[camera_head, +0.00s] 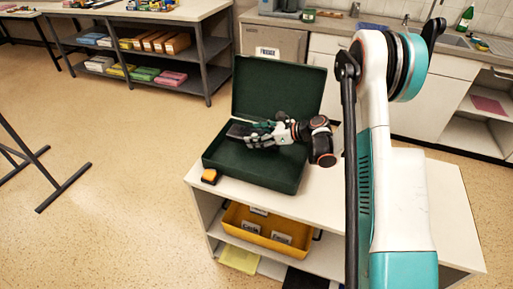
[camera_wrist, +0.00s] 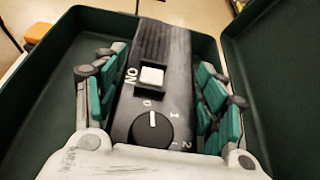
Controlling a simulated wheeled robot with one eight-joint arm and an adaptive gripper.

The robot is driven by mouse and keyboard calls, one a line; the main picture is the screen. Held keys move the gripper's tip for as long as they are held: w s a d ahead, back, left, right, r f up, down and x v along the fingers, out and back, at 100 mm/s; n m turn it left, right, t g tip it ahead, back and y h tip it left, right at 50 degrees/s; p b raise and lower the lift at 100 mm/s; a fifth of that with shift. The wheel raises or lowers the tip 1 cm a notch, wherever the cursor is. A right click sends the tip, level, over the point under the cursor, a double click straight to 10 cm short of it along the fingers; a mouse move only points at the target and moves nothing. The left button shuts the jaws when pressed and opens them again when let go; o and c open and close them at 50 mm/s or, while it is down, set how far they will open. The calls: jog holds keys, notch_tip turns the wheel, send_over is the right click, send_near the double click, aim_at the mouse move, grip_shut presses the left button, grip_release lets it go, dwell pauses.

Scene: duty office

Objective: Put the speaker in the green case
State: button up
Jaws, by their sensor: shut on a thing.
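The green case (camera_head: 307,82) stands open on the white cabinet top, its lid raised at the back; its wall also shows in the wrist view (camera_wrist: 199,27). The speaker (camera_wrist: 152,100) is a dark grey box with a white switch and a black knob marked with numbers. In the head view the speaker (camera_head: 238,130) is partly hidden by my fingers. My gripper (camera_head: 258,135) is shut on the speaker, with green finger pads on both sides of it in the wrist view (camera_wrist: 155,85). Gripper and speaker are over the case's open interior. Whether the speaker touches the case floor cannot be told.
A small black and yellow item (camera_head: 210,176) lies on the cabinet top (camera_head: 330,192) by the case's left front corner. A yellow tray (camera_head: 262,229) sits on the shelf below. Shelving with coloured stacks (camera_head: 150,43) and a sink counter stand behind.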

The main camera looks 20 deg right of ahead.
aim_at(257, 150)
jog(key=shift+f+b, duration=0.8)
jog(key=shift+f, duration=1.5)
jog(key=shift+f, duration=0.1)
jog(key=o, duration=1.5)
jog(key=shift+o, duration=0.2)
jog(key=shift+d, duration=0.1)
jog(key=p+v, duration=0.3)
jog(key=v, duration=0.9)
jog(key=shift+p, duration=0.3)
